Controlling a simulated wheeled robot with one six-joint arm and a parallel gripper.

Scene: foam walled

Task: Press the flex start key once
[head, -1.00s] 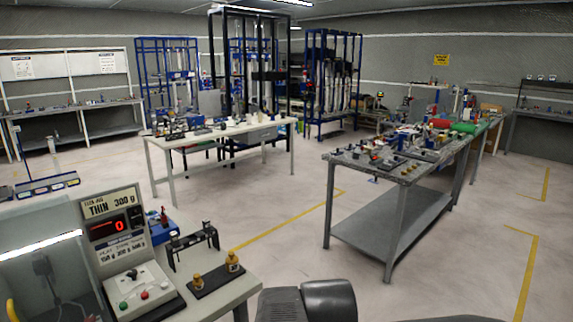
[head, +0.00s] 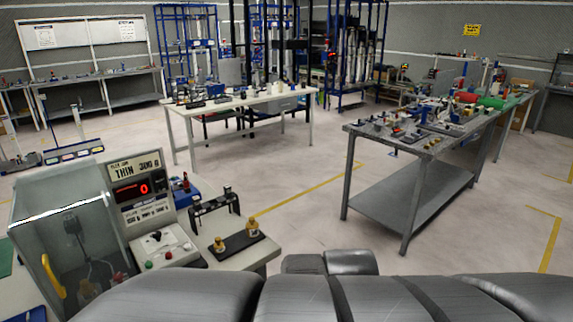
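The flex jig control box (head: 138,190) stands on the bench at the lower left, with a "FLEX JIG THIN 300 g" plate and a red display (head: 132,191) reading 0. Its sloping panel (head: 172,244) carries a green key (head: 148,265), a red key (head: 168,256), a pale key and a knob-like control. Key legends are too small to read, so I cannot tell which is the start key. A clear-walled enclosure (head: 70,235) with a yellow handle (head: 53,277) adjoins the box on its left. My gripper is not in view; my dark arm links cross the bottom.
A small plate with two brass weights (head: 236,246) and a black stand (head: 213,205) sit right of the box. A white table (head: 240,100) and a grey, cluttered bench (head: 440,140) stand beyond. The floor between them is clear.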

